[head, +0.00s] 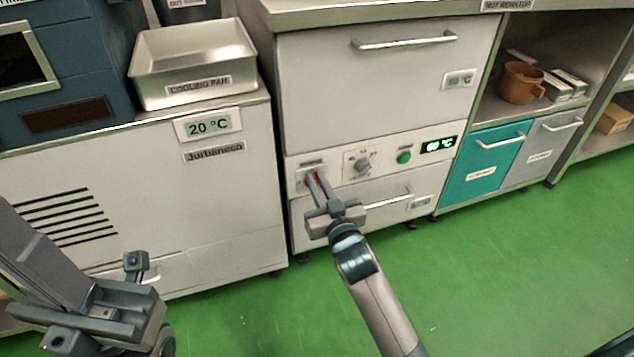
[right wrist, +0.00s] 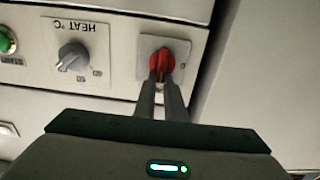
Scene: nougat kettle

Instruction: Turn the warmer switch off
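The warmer switch is a red rotary handle (right wrist: 161,63) on a light square plate (right wrist: 178,50) at the right of the panel in the right wrist view. In the head view it shows as a bit of red (head: 313,177) at the left end of the warmer's control strip, mostly hidden by my fingers. The handle looks roughly upright in the wrist view; a small mark is at its right. My right gripper (head: 315,181) is at the switch, its two narrow fingers (right wrist: 161,83) close together on the handle's near end. My left gripper (head: 99,301) is open and empty, lower left.
The heat knob (right wrist: 74,56) is beside the switch, then a green button (head: 404,157) and a lit display (head: 438,145). Drawer handles (head: 405,42) stick out above and below. A cooling pan (head: 193,66) stands on the left cabinet. The green floor is clear.

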